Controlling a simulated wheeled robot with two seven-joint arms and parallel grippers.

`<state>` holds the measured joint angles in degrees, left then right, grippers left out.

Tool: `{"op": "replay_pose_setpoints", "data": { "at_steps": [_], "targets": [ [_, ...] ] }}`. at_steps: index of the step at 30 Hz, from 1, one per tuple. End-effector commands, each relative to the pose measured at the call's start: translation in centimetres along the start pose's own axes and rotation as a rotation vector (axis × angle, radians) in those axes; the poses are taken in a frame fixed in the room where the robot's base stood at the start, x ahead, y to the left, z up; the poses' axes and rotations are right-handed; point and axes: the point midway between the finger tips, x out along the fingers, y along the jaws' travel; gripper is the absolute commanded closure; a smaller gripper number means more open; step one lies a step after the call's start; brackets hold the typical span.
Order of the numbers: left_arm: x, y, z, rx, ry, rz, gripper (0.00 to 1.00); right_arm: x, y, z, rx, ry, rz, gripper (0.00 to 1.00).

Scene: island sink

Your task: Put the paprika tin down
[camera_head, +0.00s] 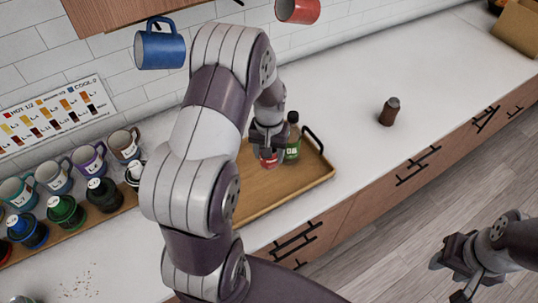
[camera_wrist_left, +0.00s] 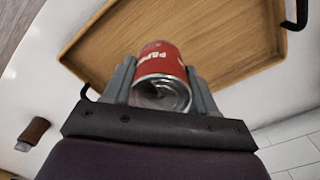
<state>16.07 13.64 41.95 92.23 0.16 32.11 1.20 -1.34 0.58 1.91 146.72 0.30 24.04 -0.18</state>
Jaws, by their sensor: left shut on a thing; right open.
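The paprika tin (camera_wrist_left: 160,62) is red with white lettering and a bare metal end. My left gripper (camera_head: 268,150) is shut on it, with one finger on each side in the left wrist view. In the head view the tin (camera_head: 268,161) shows only in part below the gripper, over the wooden tray (camera_head: 318,177). I cannot tell if the tin touches the tray. The tray (camera_wrist_left: 240,45) also lies behind the tin in the left wrist view. My right gripper (camera_head: 450,273) is open and empty at the lower right, over the floor.
A brown jar (camera_head: 389,112) stands alone on the white counter. Several mugs and dark-lidded jars line a wooden board at left. A blue mug (camera_head: 160,48) hangs above. The tray's front part is clear.

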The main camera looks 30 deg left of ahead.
Motion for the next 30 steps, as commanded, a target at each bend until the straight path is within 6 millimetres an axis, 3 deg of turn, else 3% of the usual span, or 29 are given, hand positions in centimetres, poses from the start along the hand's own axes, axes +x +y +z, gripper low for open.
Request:
{"op": "replay_pose_setpoints", "data": {
  "at_steps": [3,9,18,28,29,30],
  "targets": [
    [1.7,-3.4,-1.4,-0.006,-0.004,0.000,0.75,-1.8,0.0,-0.2,0.000,0.001,0.000,0.57],
    [4.1,-6.7,-3.1,0.000,0.000,0.000,0.75,-2.7,0.0,-0.4,0.000,0.000,0.000,0.57],
    [8.3,-7.1,-3.3,0.004,-0.002,0.000,0.75,-4.5,0.0,-0.6,0.000,0.001,0.000,0.57],
    [9.0,-7.1,-3.3,0.004,0.000,0.000,0.75,-3.9,0.0,-0.5,0.000,0.000,0.000,0.57],
    [9.0,-7.1,-3.3,0.004,0.000,0.000,0.40,-3.9,0.0,-0.5,0.000,0.000,0.000,0.57],
    [8.9,-7.1,-3.3,0.004,0.000,0.000,0.27,-4.0,0.0,-0.5,0.000,0.000,0.000,0.57]
  ]
}}
